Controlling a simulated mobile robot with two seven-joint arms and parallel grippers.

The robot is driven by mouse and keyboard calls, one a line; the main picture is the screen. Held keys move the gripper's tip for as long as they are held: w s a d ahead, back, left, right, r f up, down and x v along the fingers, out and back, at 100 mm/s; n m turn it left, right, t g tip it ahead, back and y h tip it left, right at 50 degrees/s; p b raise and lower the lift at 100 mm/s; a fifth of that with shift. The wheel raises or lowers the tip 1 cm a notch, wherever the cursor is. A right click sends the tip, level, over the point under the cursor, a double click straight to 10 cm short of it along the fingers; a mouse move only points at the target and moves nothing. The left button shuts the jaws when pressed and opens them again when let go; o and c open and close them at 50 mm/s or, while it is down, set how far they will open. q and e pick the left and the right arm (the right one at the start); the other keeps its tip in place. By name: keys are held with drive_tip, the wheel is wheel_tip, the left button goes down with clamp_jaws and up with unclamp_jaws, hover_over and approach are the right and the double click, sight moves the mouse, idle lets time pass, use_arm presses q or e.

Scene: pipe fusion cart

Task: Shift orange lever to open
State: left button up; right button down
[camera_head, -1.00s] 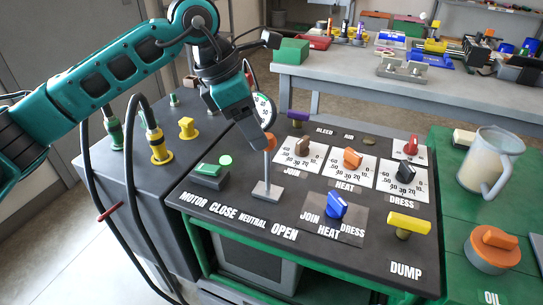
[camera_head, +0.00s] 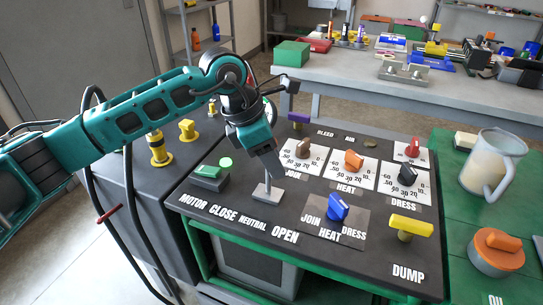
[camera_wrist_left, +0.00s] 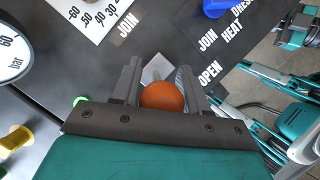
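The lever's pale plate base (camera_head: 268,193) and thin stem stand on the black panel (camera_head: 240,200), above the word NEUTRAL and between the CLOSE and OPEN labels. My left gripper (camera_head: 274,168) is lowered over the top of the stem and hides the knob in the head view. In the left wrist view the round orange knob (camera_wrist_left: 162,97) sits between the two spread fingers (camera_wrist_left: 160,82). I cannot tell whether the fingers touch it. My right gripper is not in view.
A green button (camera_head: 225,163) is left of the lever. A blue selector (camera_head: 338,207) and a yellow DUMP handle (camera_head: 411,224) are to its right.

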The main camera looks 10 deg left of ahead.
use_arm(q)
clamp_jaws()
